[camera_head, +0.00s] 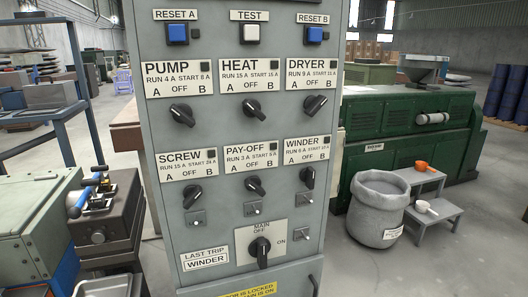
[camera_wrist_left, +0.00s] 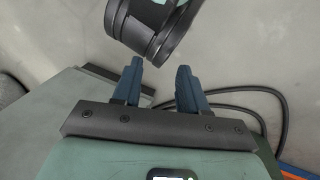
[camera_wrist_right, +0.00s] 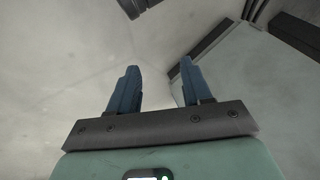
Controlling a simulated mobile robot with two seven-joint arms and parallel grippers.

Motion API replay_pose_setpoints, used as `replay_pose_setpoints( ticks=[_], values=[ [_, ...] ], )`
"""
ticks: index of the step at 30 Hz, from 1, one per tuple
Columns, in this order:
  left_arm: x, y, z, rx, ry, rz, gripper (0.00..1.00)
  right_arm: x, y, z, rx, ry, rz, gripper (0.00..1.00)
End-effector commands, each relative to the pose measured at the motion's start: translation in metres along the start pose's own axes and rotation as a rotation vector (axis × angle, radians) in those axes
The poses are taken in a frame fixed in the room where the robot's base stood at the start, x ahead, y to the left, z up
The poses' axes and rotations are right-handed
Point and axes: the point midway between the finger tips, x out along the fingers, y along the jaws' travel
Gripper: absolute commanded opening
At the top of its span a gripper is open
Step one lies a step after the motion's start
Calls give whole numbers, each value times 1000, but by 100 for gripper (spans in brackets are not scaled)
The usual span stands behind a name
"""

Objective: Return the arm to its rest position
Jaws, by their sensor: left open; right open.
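My left gripper (camera_wrist_left: 158,85) shows in the left wrist view with its two blue fingers apart and nothing between them. Part of my own arm or body, dark and rounded, shows just beyond its fingertips. My right gripper (camera_wrist_right: 158,80) shows in the right wrist view, also with its fingers apart and empty, over pale grey floor. Neither gripper shows in the head view. The grey control panel (camera_head: 230,130) stands upright in the middle of the head view, with several black rotary knobs, two blue buttons and one white button. No gripper touches it there.
A grey sack (camera_head: 378,208) stands beside a grey step stool (camera_head: 436,212) holding an orange scoop (camera_head: 422,166) and a white cup. A green machine (camera_head: 400,135) is behind them. A blue rack (camera_head: 75,75) and a machine with blue handles (camera_head: 95,215) stand at left.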

Motion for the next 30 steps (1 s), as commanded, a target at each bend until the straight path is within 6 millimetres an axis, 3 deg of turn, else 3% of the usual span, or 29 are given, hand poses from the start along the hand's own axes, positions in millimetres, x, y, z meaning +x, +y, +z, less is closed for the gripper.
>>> replay_pose_setpoints(
  ticks=[1, 3, 6, 18, 23, 30],
  values=[
    [0, 0, 0, 0, 0, 0, 43, 6, 13, 31, 64, -81, 14, 49],
    [0, 0, 0, 0, 0, 0, 43, 10, 26, 69, 150, -179, 28, 49],
    [-42, 12, 13, 4, -38, 2, 43, -34, 8, 62, 124, -190, 18, 49],
    [-149, 45, 48, 15, -204, 0, 43, -144, -31, 76, 111, -352, 10, 49],
    [-169, 52, 51, 18, -238, 0, 43, -164, -39, 74, 107, -382, 8, 49],
    [-169, 51, 54, 18, -246, -2, 43, -164, -39, 77, 107, -392, 8, 49]
  ],
)
